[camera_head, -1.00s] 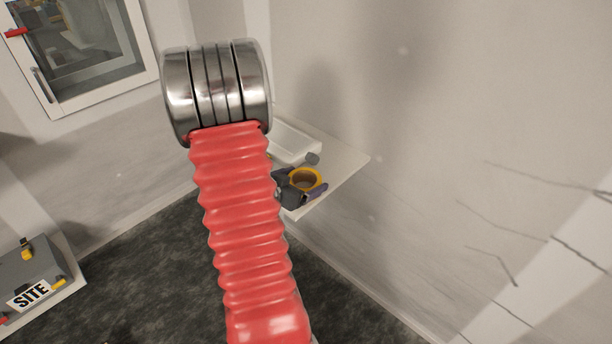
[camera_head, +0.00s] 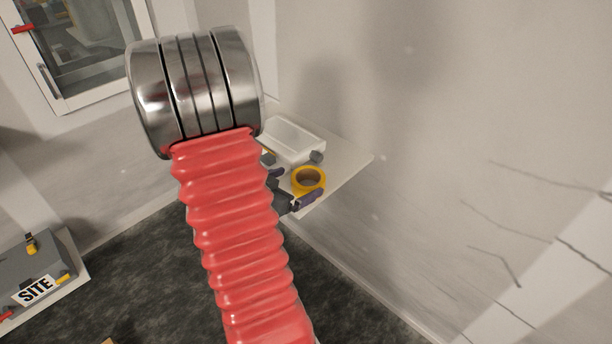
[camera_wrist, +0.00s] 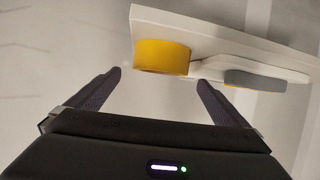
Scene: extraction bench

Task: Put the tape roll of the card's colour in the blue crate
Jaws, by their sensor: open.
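A yellow tape roll (camera_head: 318,175) lies flat near the front edge of a white shelf (camera_head: 345,163). It also shows in the wrist view (camera_wrist: 162,57), ahead of my fingertips and between their lines. My gripper (camera_head: 290,187) is open, with its dark fingers close to the roll on its near side. In the wrist view my gripper (camera_wrist: 159,80) is empty, and the roll appears just beyond the fingertips; I cannot tell whether they touch it. My red arm hides part of the shelf. I see no card and no blue crate.
A white tray (camera_head: 308,132) stands on the shelf behind the roll. A small grey piece (camera_head: 317,157) lies between them. A grey case marked SITE (camera_head: 35,275) is at lower left, and a window (camera_head: 85,60) at upper left. A cracked wall rises at right.

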